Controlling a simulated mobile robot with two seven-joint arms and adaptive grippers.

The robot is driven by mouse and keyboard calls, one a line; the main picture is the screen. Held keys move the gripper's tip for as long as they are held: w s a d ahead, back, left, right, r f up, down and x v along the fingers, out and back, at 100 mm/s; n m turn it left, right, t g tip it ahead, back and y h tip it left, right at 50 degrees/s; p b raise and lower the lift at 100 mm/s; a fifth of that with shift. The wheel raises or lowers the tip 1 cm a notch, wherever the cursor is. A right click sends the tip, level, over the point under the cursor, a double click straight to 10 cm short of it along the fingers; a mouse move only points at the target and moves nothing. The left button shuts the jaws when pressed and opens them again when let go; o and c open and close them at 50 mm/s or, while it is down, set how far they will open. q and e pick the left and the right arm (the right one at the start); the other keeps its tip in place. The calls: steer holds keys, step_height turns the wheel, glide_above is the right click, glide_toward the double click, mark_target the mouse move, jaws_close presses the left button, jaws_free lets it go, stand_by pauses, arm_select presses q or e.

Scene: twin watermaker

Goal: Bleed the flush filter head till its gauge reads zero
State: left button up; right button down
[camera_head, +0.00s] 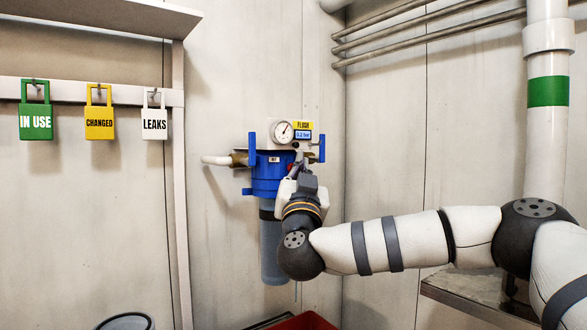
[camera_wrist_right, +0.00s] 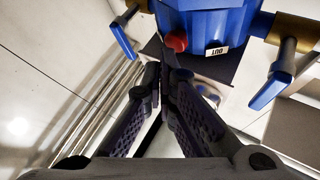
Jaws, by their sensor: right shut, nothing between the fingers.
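The blue flush filter head (camera_head: 268,186) is on the back wall, with a grey-blue bowl (camera_head: 272,245) below it. Its round gauge (camera_head: 283,132) sits above, under which a small blue display (camera_head: 303,135) appears to read 0.2 bar. A yellow FLUSH label (camera_head: 303,125) is above the display. My right gripper (camera_head: 300,166) is in front of the head's right side. In the right wrist view its fingers (camera_wrist_right: 166,75) are shut and empty, close to the red button (camera_wrist_right: 175,42) on the filter head (camera_wrist_right: 205,20). I cannot tell whether they touch it. My left gripper is not in view.
Blue valve handles flank the head, one at left (camera_head: 252,149) and one at right (camera_head: 321,148). Green, yellow and white tags hang from a rail (camera_head: 70,92) at left. A red container (camera_head: 304,321) is below. Pipes (camera_head: 430,30) run along the upper right wall.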

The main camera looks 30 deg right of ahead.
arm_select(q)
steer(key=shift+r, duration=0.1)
arm_select(e)
steer(key=shift+w, duration=0.45)
stand_by(2.4)
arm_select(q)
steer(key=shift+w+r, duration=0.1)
arm_select(e)
steer(key=shift+s, duration=0.15)
stand_by(0.4)
arm_select(q)
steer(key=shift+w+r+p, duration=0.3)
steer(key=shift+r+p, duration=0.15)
steer(key=shift+p, duration=0.25)
arm_select(e)
steer(key=shift+s, duration=0.75)
